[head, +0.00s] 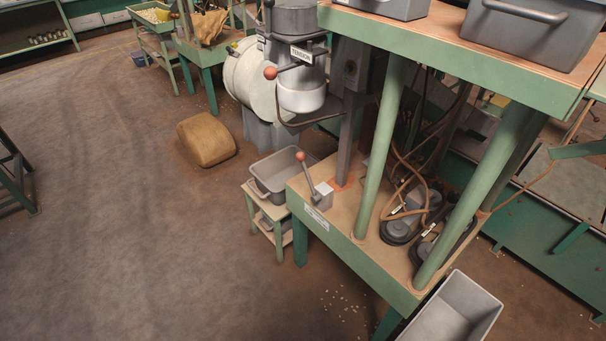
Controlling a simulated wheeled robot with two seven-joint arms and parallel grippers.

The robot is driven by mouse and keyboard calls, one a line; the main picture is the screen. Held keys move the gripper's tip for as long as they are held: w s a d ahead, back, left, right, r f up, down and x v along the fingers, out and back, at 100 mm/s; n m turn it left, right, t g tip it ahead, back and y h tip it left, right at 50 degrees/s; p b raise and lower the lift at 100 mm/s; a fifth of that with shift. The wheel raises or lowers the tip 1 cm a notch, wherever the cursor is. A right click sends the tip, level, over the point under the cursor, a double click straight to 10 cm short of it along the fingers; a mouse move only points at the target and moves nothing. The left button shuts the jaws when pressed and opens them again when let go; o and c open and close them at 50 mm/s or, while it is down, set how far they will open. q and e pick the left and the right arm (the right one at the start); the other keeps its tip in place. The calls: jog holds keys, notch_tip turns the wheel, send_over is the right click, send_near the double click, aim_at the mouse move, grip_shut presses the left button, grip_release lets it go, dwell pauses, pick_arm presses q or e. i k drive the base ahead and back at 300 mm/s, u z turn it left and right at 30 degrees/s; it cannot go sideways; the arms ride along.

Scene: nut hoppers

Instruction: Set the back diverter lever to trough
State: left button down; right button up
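A lever with a red ball knob (301,156) rises from a small grey block (322,196) at the left corner of the green-legged bench. Its rod leans to the left, towards a grey tray. A white label (316,216) sits on the bench edge below it, too small to read. Another red ball knob (270,73) sits on a rod at the grey machine head, beside a white label (302,54) that seems to read TENSION. I cannot tell which lever is the back diverter, and no trough marking is legible. Neither gripper is in view.
A grey tray (258,187) stands on a low stand left of the bench. A grey open bin (455,309) is at the lower right. Green posts (383,150) and hoses crowd the bench. A brown sack (205,139) lies on the floor.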

aim_at(300, 157)
jog(key=k, duration=0.6)
jog(key=u, duration=0.6)
jog(key=i, duration=1.55)
jog(key=z, duration=1.05)
